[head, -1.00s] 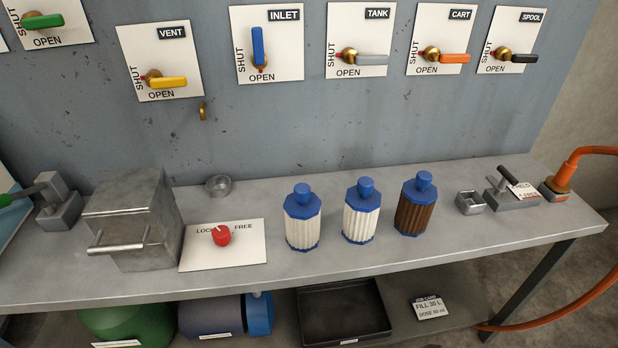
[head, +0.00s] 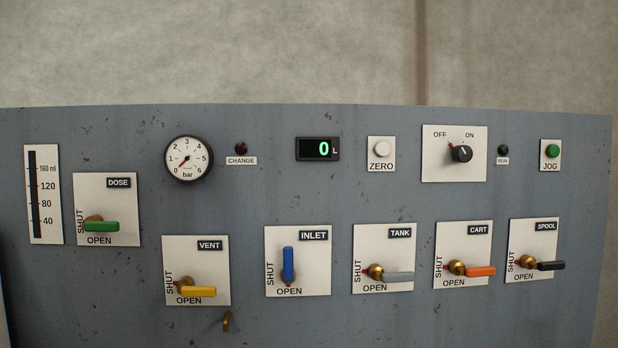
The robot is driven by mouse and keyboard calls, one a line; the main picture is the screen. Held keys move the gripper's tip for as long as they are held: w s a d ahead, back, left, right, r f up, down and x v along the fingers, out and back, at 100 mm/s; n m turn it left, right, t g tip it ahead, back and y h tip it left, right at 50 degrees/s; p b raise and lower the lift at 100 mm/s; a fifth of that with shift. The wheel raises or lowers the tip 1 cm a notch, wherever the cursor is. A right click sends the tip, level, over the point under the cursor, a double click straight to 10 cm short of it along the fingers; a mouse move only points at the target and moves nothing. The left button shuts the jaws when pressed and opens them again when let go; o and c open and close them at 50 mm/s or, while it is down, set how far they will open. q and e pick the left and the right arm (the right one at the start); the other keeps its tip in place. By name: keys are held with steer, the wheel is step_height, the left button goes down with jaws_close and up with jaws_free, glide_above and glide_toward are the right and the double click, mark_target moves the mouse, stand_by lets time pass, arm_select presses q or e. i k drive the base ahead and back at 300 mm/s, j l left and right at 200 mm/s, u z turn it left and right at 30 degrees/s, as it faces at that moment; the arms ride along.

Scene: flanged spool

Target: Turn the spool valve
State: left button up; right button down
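The spool valve (head: 538,265) is at the far right of the valve row in the head view. Its black lever lies horizontal and points right from a brass hub. Its white plate (head: 545,239) is marked SPOOL, with SHUT written up the left side and OPEN along the bottom. Neither of my grippers is in view.
The cart valve (head: 480,271) with an orange lever and the tank valve (head: 398,277) with a grey lever stand to its left. The inlet valve's blue lever (head: 288,263) points up. Above are a rotary OFF/ON switch (head: 461,153) and a green JOG button (head: 552,151).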

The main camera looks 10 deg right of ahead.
mark_target(527, 261)
steer(key=z, duration=1.4)
steer(key=u, duration=0.4)
steer(key=i+l+u, duration=0.1)
steer(key=l+u, duration=0.9)
steer(key=l, duration=1.25)
